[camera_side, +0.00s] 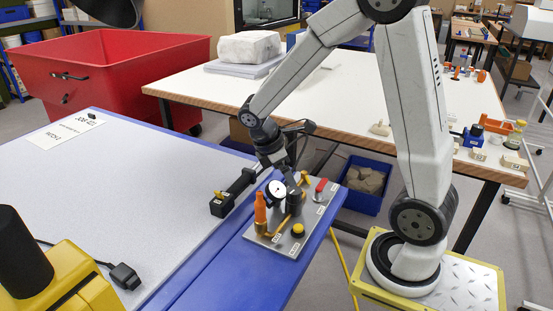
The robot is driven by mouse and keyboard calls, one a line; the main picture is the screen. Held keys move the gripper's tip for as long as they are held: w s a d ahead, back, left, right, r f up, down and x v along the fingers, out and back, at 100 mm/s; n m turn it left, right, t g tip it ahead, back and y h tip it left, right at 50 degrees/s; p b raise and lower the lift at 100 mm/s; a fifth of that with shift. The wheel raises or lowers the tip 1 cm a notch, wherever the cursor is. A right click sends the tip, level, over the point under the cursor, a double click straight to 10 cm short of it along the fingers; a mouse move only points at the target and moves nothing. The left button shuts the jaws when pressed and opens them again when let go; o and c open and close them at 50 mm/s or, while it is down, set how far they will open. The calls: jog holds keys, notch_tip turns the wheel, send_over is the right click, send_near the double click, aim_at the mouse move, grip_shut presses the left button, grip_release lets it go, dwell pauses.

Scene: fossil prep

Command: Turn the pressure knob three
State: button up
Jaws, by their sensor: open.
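A grey control plate (275,243) with small white labels lies on the blue edge of the table. It carries a round white pressure gauge (276,191), a dark cylindrical part (295,204), a low yellow knob (298,230), a red-topped part (321,186) and an orange-capped part (260,208). I cannot read the labels or tell for sure which part is the pressure knob. My gripper (291,184) points down just above the dark cylinder, behind and right of the gauge. It is open; its fingertips are small and partly hidden, and I cannot tell whether they touch anything.
A black bar-shaped device (234,193) lies left of the plate. A yellow machine (62,285) fills the lower left corner. A red bin (110,75) and a white-topped bench (350,90) with a pale block (248,47) stand behind. The grey tabletop (130,190) is mostly clear.

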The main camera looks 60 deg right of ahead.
aim_at(294, 190)
jog(key=shift+f, duration=0.1)
jog(key=shift+x, duration=3.8)
jog(key=shift+c, duration=0.2)
grip_shut()
